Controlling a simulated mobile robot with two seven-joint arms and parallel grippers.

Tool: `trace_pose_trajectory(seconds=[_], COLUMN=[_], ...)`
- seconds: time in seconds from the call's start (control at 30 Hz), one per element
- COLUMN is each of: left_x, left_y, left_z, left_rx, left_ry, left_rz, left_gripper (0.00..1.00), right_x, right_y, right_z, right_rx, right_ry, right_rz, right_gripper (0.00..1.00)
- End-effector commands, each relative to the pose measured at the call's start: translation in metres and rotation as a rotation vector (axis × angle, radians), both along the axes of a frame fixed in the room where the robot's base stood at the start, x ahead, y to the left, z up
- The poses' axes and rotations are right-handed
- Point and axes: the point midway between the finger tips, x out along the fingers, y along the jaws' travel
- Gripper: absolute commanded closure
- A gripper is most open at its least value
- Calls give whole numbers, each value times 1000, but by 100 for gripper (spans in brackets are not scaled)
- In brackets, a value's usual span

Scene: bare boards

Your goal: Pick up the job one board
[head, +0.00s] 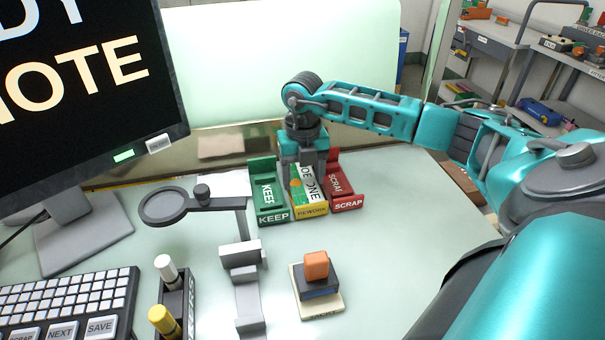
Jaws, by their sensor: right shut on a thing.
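The job one board (312,190) has a white label with dark letters, partly covered, that seem to end in "ONE". It is in or just over the yellow REWORK tray (311,211); I cannot tell whether it touches the tray. My right gripper (303,176) points down over that tray from behind and is shut on the board, hiding its far part. My left gripper is not in view.
The green KEEP tray (273,217) stands close on the left and the red SCRAP tray (347,203) on the right. A magnifier stand (240,253), an orange-topped stamp (317,267), a keyboard (70,305) and a monitor (90,90) are nearer or left. The table's right part is clear.

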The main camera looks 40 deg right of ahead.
Motion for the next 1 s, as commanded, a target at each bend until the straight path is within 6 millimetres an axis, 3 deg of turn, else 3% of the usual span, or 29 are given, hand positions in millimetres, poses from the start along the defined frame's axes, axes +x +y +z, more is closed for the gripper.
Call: trace_pose_trajectory(seconds=[0.27,0.57,1.0], left_x=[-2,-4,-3], left_y=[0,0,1], left_z=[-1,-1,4], left_rx=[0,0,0], left_ry=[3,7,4], left_rz=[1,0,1], left_gripper=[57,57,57], right_x=[0,1,1], right_y=[0,0,0], right_z=[0,6,86], right_rx=[0,0,0], right_ry=[-1,-2,-4], right_rz=[0,-1,-1], right_gripper=[66,66,66])
